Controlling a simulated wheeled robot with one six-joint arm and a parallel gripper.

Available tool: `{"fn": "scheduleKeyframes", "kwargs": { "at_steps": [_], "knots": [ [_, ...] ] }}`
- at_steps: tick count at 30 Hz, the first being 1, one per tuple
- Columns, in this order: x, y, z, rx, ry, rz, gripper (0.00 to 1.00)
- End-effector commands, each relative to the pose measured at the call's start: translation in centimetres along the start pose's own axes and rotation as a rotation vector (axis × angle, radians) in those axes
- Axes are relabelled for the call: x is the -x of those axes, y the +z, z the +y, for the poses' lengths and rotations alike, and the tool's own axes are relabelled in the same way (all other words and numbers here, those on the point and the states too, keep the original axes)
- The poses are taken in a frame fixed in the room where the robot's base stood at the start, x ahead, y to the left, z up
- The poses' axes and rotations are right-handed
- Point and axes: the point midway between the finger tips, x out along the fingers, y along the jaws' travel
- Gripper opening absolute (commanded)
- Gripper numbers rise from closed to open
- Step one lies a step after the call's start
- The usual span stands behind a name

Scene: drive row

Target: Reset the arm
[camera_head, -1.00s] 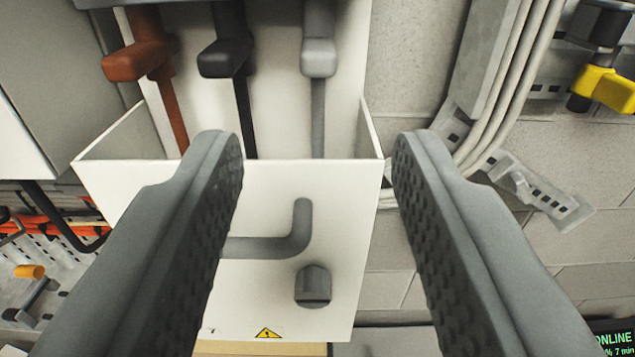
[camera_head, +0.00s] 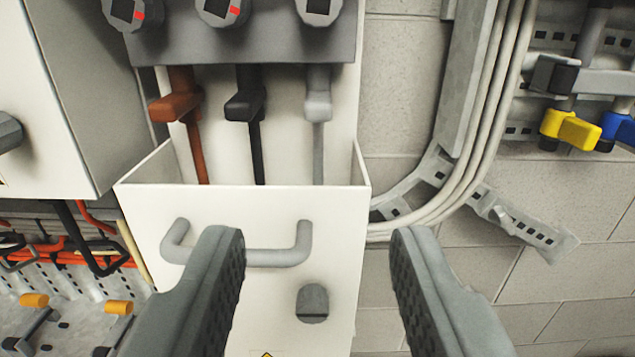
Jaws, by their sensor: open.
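My gripper (camera_head: 316,238) is open and empty, its two grey ridged fingers wide apart in the lower half of the picture. Between and beyond them is a white box or drawer front (camera_head: 272,208) with a grey bar handle (camera_head: 280,257) and a grey round-topped knob or latch (camera_head: 312,303). The left finger overlaps part of the handle's lower bar in the picture. I cannot tell any contact, but nothing is between the fingertips.
Orange (camera_head: 177,106), black (camera_head: 245,104) and light grey (camera_head: 318,104) levers or plugs hang above the open box, under a panel with dials (camera_head: 222,10). Pale cables (camera_head: 485,140) run along the wall to the right. Yellow (camera_head: 571,129) and blue (camera_head: 618,128) fittings sit at the right.

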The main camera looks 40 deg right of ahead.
Motion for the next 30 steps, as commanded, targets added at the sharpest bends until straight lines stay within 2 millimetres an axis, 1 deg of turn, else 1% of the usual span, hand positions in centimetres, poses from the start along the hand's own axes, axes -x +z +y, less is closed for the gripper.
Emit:
{"fn": "scheduleKeyframes", "kwargs": {
  "at_steps": [2,4,8,9,12,14,18,24,27,30],
  "knots": [
    [0.2,0.8,0.8,0.013,-0.014,-0.025,0.42],
    [0.4,2.1,1.8,0.038,-0.043,-0.068,0.42],
    [1.7,6.0,4.2,0.092,-0.14,-0.172,0.42],
    [2.3,7.2,5.0,0.106,-0.177,-0.201,0.42],
    [3.9,10.1,6.6,0.132,-0.271,-0.255,0.42],
    [5.0,11.8,7.4,0.14,-0.327,-0.276,0.42],
    [7.9,14.9,9.2,0.136,-0.45,-0.287,0.42],
    [11.8,18.3,11.8,0.097,-0.581,-0.225,0.42],
    [13.4,19.5,13.1,0.07,-0.615,-0.169,0.42],
    [14.7,20.3,14.3,0.043,-0.628,-0.113,0.42]
  ]
}}
